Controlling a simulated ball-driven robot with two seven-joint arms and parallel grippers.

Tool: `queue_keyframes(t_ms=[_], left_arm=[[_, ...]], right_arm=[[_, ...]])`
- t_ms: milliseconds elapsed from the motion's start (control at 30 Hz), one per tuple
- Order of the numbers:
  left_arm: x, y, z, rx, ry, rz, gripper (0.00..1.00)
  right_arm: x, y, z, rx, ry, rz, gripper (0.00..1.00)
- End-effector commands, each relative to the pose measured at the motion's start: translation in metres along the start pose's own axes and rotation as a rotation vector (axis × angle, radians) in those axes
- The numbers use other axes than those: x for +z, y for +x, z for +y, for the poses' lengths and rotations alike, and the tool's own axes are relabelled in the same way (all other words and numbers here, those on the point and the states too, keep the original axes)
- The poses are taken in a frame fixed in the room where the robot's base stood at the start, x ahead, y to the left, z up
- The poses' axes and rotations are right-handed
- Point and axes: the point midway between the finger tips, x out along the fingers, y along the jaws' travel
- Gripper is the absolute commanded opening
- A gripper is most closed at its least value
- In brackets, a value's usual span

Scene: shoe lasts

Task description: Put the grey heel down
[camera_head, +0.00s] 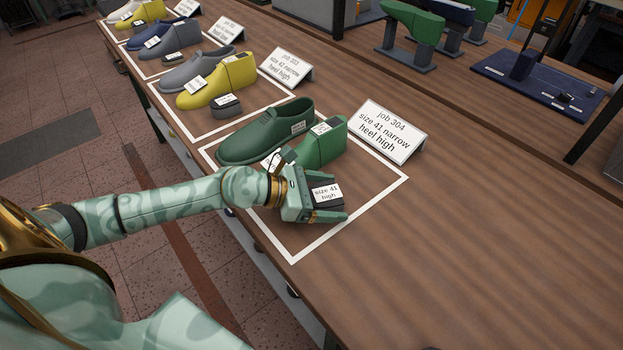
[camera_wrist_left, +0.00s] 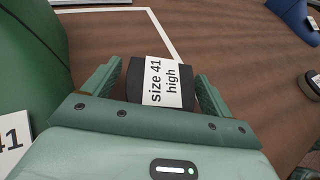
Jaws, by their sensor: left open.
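The grey heel (camera_head: 327,192) is a small dark block with a white "size 41 high" label; it also shows in the left wrist view (camera_wrist_left: 134,82). It appears to rest on the wooden table inside the front white-outlined area. My left gripper (camera_head: 333,202) is open, with one finger on each side of the heel and narrow gaps showing in the left wrist view. A dark green shoe (camera_head: 262,133) and a green last (camera_head: 325,148) stand beside it in the same outline. The card (camera_head: 388,130) behind reads "job 304, size 41 narrow, heel high". My right gripper is out of view.
Further outlined areas at the upper left hold yellow, grey and blue lasts and shoes, with a grey heel (camera_head: 226,106) by the yellow last (camera_head: 218,82). A blue tray (camera_head: 540,84) and a green last on a stand (camera_head: 412,30) are at the back. The table's right front is clear.

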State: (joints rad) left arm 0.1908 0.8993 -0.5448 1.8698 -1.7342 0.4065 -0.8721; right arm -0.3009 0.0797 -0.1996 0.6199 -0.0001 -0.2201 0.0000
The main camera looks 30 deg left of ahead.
Motion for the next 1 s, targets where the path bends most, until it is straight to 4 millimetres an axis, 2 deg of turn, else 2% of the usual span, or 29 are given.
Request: queue_keyframes(t_ms=[300, 500, 700, 1000], left_arm=[[-0.005, -0.066, -0.001, -0.001, -0.003, 0.01, 0.85], [-0.002, -0.096, -0.001, -0.001, -0.001, 0.005, 0.85], [0.0, -0.114, 0.0, 0.001, -0.001, 0.002, 0.85], [0.0, -0.118, 0.0, 0.0, 0.001, 0.001, 0.85]], right_arm=[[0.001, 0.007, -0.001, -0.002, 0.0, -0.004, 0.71], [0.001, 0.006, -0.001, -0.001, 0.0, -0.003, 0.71], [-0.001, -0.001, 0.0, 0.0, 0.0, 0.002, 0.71], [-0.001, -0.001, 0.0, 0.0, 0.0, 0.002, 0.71]])
